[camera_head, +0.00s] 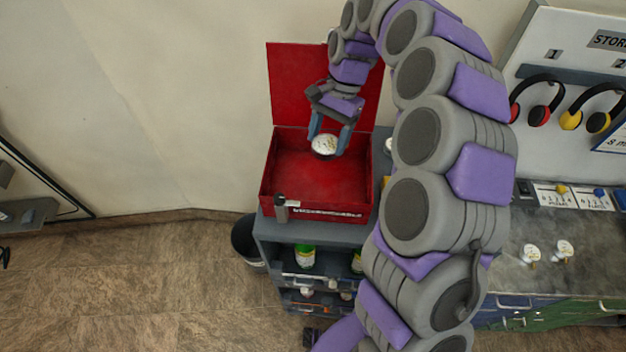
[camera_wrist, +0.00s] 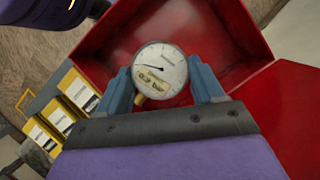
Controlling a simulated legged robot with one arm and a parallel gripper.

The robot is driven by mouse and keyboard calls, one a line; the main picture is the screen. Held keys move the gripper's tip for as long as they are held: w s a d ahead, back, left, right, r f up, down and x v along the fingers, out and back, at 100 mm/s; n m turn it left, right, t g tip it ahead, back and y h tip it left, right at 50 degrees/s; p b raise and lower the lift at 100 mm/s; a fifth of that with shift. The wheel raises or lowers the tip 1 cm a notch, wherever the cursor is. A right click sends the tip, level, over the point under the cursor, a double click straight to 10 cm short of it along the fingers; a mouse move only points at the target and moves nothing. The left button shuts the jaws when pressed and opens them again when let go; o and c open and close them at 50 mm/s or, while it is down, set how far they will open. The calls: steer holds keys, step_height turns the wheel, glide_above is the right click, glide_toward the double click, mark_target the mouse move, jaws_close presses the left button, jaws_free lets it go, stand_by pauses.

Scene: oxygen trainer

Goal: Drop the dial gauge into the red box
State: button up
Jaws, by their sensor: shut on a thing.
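The dial gauge (camera_wrist: 160,70) has a round white face with a tan label and a brass stem. My gripper (camera_wrist: 163,86) is shut on it, with one blue finger on each side. In the head view, the gauge (camera_head: 324,145) hangs between the fingertips of my gripper (camera_head: 328,136), over the open red box (camera_head: 290,185). In the wrist view, the red box (camera_wrist: 228,38) lies behind the gauge. Its lid stands up at the back. The part of the box floor that shows is bare. My arm covers the area right of the box.
The box stands on a grey cabinet with shelves (camera_head: 300,262). At right is a workbench (camera_head: 545,285) with two small gauges. Yellow bins (camera_wrist: 75,88) show beside the box in the wrist view.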

steer(key=shift+f+b, duration=0.55)
steer(key=shift+f, duration=1.1)
steer(key=o, duration=1.3)
steer(key=shift+p+v, duration=4.6)
steer(key=shift+v, duration=4.05)
